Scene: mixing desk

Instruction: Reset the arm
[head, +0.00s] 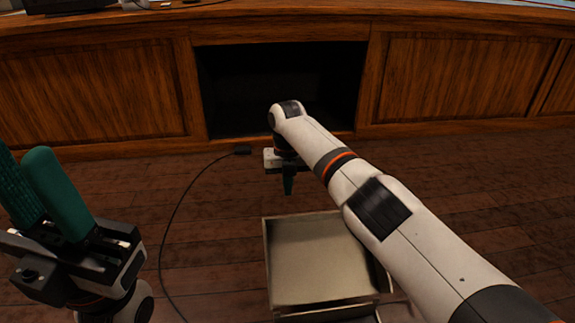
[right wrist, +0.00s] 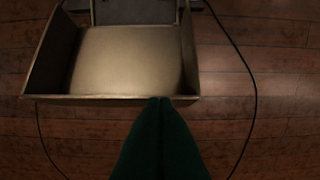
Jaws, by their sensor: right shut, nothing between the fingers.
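My right arm reaches in from the lower right of the head view. In the right wrist view the green fingertips (right wrist: 160,99) meet and hold nothing. They overlap the tray's rim in the picture; whether they touch it I cannot tell. My left gripper (head: 22,152) is at the left edge of the head view, pointing up. Its green fingers stand apart with a ridged inner face showing, and nothing is seen between them.
The beige tray (head: 315,262) is empty, below my right arm. A black cable (head: 168,232) curves over the wooden floor (head: 215,255). A wooden desk (head: 95,90) with a dark open recess (head: 270,80) stands ahead. The floor between desk and tray is otherwise clear.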

